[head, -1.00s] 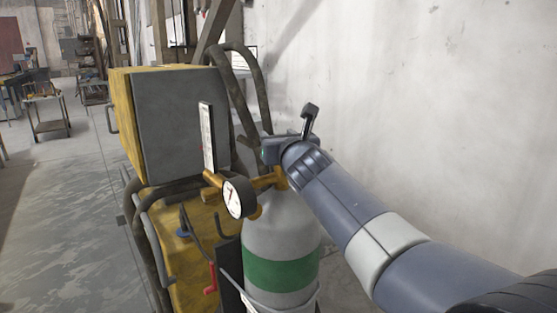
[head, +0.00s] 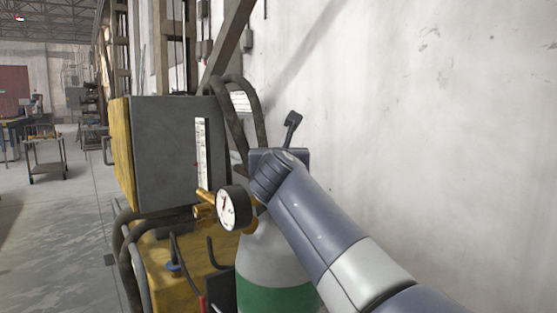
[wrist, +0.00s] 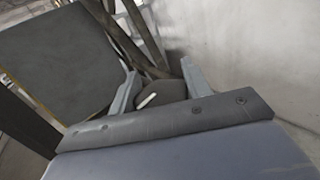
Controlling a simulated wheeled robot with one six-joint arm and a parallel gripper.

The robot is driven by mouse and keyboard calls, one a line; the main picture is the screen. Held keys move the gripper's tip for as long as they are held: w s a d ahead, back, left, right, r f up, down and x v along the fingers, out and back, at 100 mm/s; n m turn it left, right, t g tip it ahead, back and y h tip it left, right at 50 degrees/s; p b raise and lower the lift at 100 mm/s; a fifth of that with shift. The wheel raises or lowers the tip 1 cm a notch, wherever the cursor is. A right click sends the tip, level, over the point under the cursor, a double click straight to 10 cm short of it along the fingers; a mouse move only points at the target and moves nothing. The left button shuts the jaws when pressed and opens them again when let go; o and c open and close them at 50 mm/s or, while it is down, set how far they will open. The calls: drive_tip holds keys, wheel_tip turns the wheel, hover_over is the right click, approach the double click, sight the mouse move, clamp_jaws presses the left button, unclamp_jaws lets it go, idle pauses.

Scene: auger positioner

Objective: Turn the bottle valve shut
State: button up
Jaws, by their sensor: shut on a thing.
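The gas bottle (head: 262,255) is pale grey with a green band and stands upright, cut off by the lower picture edge. A round white gauge (head: 234,207) on brass fittings sits at its neck. My gripper reaches over the bottle's top from the right in the head view; its fingers are hidden there behind my wrist. In the wrist view my gripper (wrist: 159,68) has its two grey fingers on either side of a dark valve knob (wrist: 165,90) with a white mark. It is shut on this knob. The valve is hidden in the head view.
A grey-fronted yellow machine (head: 180,145) stands close to the left of the bottle, with thick dark hoses (head: 255,95) behind. A pale wall (head: 430,130) is on the right. A cart (head: 45,155) stands far left on open floor.

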drive_tip(key=shift+f, duration=0.35)
drive_tip(key=o, duration=1)
drive_tip(key=shift+r, duration=0.15)
drive_tip(key=shift+r, duration=0.2)
wheel_tip(320, 180, up, 10)
drive_tip(key=p, duration=0.7)
drive_tip(key=shift+f, duration=0.15)
